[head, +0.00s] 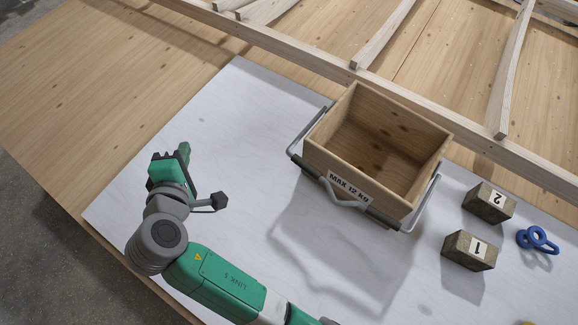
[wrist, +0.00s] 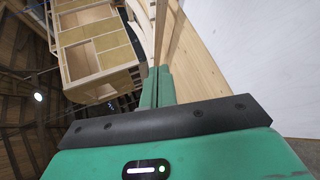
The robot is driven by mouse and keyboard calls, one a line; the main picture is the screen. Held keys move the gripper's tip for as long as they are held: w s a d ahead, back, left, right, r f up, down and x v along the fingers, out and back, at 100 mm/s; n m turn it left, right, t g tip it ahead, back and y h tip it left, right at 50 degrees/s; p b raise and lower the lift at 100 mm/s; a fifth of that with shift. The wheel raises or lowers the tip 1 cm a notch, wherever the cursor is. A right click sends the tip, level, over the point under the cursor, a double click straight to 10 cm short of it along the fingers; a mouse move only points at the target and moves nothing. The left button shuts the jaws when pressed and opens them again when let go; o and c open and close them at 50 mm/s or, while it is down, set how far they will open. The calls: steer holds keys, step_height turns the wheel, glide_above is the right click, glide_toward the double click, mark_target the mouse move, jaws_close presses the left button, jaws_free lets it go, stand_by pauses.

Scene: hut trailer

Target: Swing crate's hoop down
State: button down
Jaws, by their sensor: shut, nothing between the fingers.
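The open wooden crate (head: 375,150), marked "MAX 12 KG", stands upright on the white board and looks empty. Its grey metal hoop (head: 296,139) has side arms at the crate's left and right. Its cross bar runs along the labelled front face, with a lighter curved grip (head: 345,203) in the middle. I cannot tell how high the bar stands off the board. My gripper (head: 184,150) is left of the crate, well apart from the hoop. In the wrist view its green fingers (wrist: 156,86) are together with nothing between them.
Two blocks marked 2 (head: 489,203) and 1 (head: 469,251) lie right of the crate, beside a blue shackle-like piece (head: 538,240). A timber frame (head: 350,72) runs behind the crate. The white board (head: 235,125) is clear between my gripper and the crate.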

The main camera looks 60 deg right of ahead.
steer(key=s+d+f+n+g+h+b, duration=0.2)
steer(key=s+f+n+g+b, duration=0.15)
steer(key=s+f, duration=0.45)
steer(key=s+d+f+n+g+h+b, duration=0.2)
steer(key=s+f+n+g+b, duration=0.15)
steer(key=f, duration=0.95)
steer(key=s+d+f+n+g+h+b, duration=0.2)
steer(key=s+f+g+b, duration=0.3)
steer(key=f, duration=0.5)
steer(key=s+d+r, duration=0.1)
steer(key=d+r, duration=0.1)
steer(key=d, duration=0.3)
steer(key=s+d+r+t, duration=0.1)
steer(key=s+d+r, duration=0.1)
steer(key=d, duration=0.3)
steer(key=shift+r+b, duration=0.35)
steer(key=shift+r, duration=0.05)
steer(key=shift+d, duration=0.1)
